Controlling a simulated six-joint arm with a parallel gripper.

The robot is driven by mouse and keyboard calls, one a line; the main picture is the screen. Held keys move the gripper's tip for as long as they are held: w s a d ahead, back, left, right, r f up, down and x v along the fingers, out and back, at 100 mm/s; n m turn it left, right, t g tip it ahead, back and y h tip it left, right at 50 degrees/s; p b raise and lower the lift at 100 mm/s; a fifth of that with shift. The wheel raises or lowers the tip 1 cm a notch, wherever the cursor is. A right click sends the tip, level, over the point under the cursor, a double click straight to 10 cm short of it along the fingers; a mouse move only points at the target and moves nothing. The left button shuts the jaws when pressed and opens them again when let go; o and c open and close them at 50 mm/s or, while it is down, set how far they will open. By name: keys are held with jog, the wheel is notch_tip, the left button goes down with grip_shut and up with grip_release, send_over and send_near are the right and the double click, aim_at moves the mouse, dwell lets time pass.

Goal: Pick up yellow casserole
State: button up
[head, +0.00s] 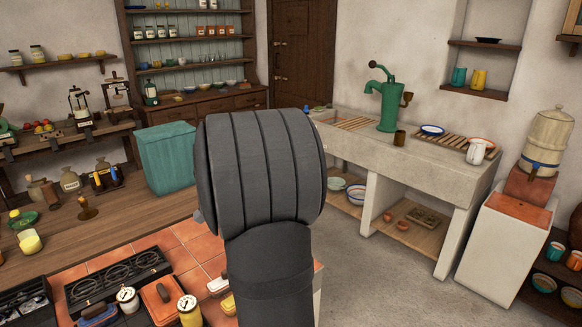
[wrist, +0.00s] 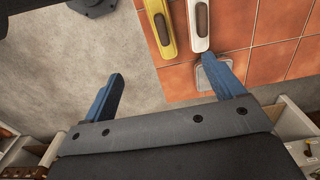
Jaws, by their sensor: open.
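The yellow casserole (wrist: 152,40) shows in the wrist view at the top, cut off by the frame edge. It is a long, narrow yellow shape with a brown strip along its middle, at the edge of the tiles. In the head view the yellow casserole (head: 229,304) is partly hidden by my arm. My gripper (wrist: 168,86) is open and empty, its two blue fingers apart. In the picture it lies below the casserole and does not visibly touch it. In the head view my arm hides the gripper.
A similar white dish (wrist: 199,28) lies close beside the casserole. A small glassy square object (wrist: 209,76) is near the right finger.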

jog(key=c, duration=0.3)
jog(key=s+a+f+t+h, duration=0.2)
jog(key=s+a+t+h, duration=0.1)
jog(key=s+a, duration=0.1)
jog(key=x, duration=1.1)
jog(key=shift+w+f, duration=0.2)
jog(key=shift+w, duration=0.25)
jog(key=shift+x, duration=2.8)
jog(key=shift+s+a, duration=0.1)
jog(key=shift+s, duration=0.05)
jog(key=c, duration=1.3)
